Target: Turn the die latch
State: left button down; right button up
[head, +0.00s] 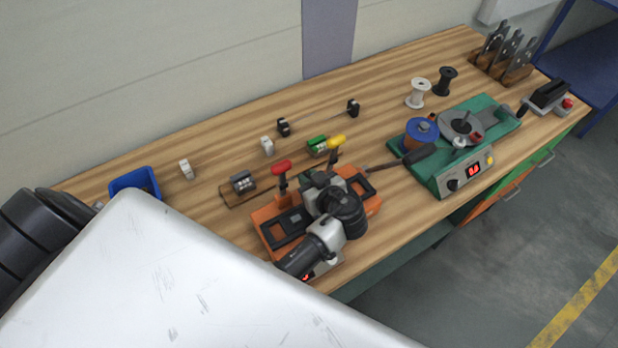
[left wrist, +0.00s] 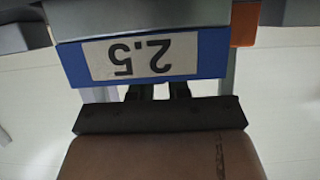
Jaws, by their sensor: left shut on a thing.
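The orange-based machine (head: 264,222) stands on the bench, with a red-knobbed lever (head: 281,168) and a yellow-knobbed lever (head: 336,142) standing up from it. My left gripper (head: 318,181) is over the middle of this machine, its grey and black wrist covering much of it. In the left wrist view, the black fingers (left wrist: 157,91) reach to the lower edge of a blue plate (left wrist: 190,72) with an upside-down "2.5" label. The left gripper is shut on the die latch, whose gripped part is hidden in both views. My right gripper is not seen.
Small blocks and a blue bin (head: 122,182) lie to the left. White and black spools (head: 418,91) stand behind. A large white surface covers the lower left. The bench's back middle has free room.

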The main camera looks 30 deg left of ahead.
pick_arm(q)
jog(key=shift+s+a+f+m+t+h+b, duration=0.1)
jog(key=shift+m+t+h+b, duration=0.15)
jog(key=shift+m+t, duration=0.2)
jog(key=shift+a+m+t+h+b, duration=0.1)
jog(key=shift+m+t+h+b, duration=0.15)
jog(key=shift+m+t, duration=0.2)
jog(key=shift+r+m+t+h, duration=0.2)
jog(key=shift+m+t+h, duration=0.3)
jog(key=shift+m, duration=0.1)
jog(key=c, duration=1.2)
grip_release()
jog(key=shift+f, duration=0.1)
jog(key=shift+o, duration=0.2)
jog(key=p+v, duration=0.1)
jog(key=v, duration=0.9)
jog(key=shift+s+d+r, duration=0.15)
jog(key=shift+d+r, duration=0.05)
jog(key=shift+d, duration=0.05)
